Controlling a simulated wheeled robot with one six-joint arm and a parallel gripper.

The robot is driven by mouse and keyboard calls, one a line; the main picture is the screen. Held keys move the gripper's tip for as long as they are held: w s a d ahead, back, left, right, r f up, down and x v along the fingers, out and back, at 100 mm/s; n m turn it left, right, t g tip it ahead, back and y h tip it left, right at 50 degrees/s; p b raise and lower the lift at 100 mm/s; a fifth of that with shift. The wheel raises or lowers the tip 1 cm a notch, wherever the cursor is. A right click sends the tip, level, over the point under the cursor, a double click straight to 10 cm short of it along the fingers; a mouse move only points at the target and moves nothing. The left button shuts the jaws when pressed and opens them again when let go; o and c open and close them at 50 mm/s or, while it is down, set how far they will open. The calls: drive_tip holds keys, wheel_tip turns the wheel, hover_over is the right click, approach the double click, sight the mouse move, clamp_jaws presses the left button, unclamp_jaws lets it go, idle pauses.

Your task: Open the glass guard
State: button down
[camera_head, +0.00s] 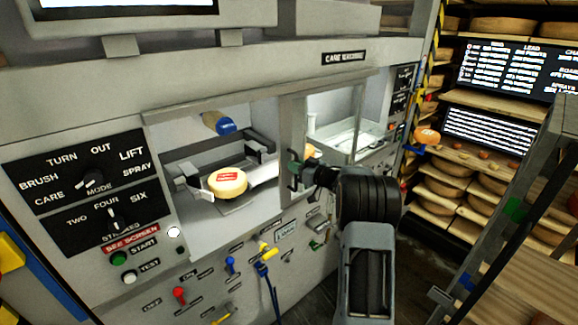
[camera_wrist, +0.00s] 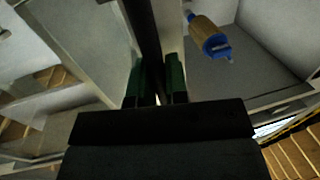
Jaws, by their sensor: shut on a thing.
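The glass guard (camera_head: 292,122) is a clear pane in a grey metal frame on the front of the care machine. It stands at the right of an opening that shows a cheese wheel inside. My gripper (camera_head: 297,169) is at the lower part of the frame's left upright. In the wrist view, the green fingers of my gripper (camera_wrist: 157,78) close on either side of a dark upright bar (camera_wrist: 146,30) of the guard. The exact grip spot is partly hidden by my gripper body.
A cheese wheel (camera_head: 227,182) sits in the left opening below a blue-ended roller (camera_head: 218,123). A control panel (camera_head: 85,185) with knobs is at the left. Coloured levers and a blue cable (camera_head: 272,285) are below. A wooden rack (camera_head: 535,215) stands close at the right.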

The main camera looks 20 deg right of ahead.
drive_tip(key=shift+w+d+r, duration=0.1)
drive_tip(key=shift+w+d, duration=0.05)
drive_tip(key=shift+d, duration=0.15)
drive_tip(key=c, duration=1.1)
unclamp_jaws()
drive_tip(key=shift+d, duration=0.1)
drive_tip(key=shift+c, duration=0.2)
drive_tip(key=b+v, duration=0.3)
drive_tip(key=v, duration=1.1)
drive_tip(key=shift+b, duration=0.35)
drive_tip(key=shift+w, duration=0.1)
